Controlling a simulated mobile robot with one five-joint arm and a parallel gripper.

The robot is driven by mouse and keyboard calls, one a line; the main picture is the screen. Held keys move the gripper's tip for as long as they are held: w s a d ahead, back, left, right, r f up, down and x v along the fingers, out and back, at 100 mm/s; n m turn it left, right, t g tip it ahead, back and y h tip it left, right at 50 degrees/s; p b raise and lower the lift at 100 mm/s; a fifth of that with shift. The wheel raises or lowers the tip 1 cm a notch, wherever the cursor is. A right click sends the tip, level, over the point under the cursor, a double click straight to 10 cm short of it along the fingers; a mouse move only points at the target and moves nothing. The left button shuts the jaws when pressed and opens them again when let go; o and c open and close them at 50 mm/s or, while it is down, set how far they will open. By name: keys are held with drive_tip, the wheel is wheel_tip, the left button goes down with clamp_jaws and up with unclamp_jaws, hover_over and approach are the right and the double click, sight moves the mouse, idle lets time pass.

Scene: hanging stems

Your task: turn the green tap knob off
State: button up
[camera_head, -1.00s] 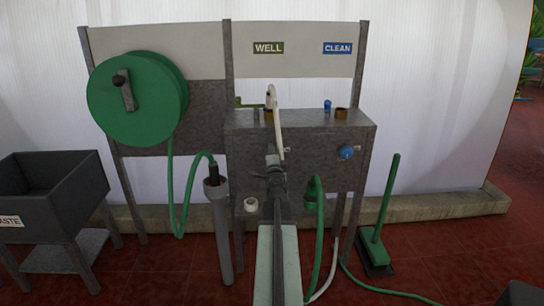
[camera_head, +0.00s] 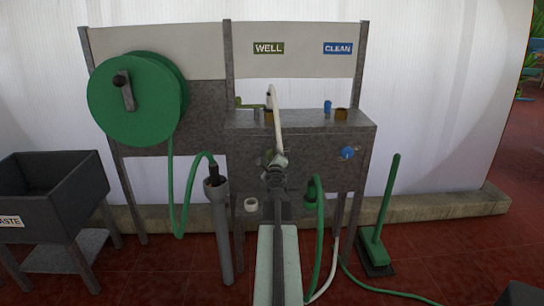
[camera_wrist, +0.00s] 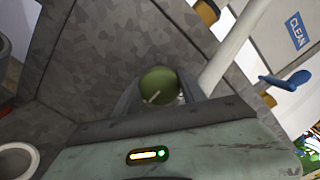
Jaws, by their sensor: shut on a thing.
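The green tap knob (camera_wrist: 160,84) is round, with a short pale line on its face. It sits between the two fingers of my gripper (camera_wrist: 157,92), which is shut on it, in the wrist view. In the head view my gripper (camera_head: 274,160) is at the front of the grey metal box (camera_head: 315,143), under the WELL sign (camera_head: 268,48). There the arm hides most of the knob; a small bit of green shows beside the gripper.
A blue knob (camera_head: 348,153) is on the same box to the right, under the CLEAN sign (camera_head: 338,48). A white pipe (camera_head: 276,115) rises close to my gripper.

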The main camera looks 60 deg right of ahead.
drive_tip(key=shift+s+d+m, duration=0.1)
drive_tip(key=shift+m, duration=0.2)
drive_tip(key=o, duration=1.4)
drive_tip(key=shift+c, duration=0.2)
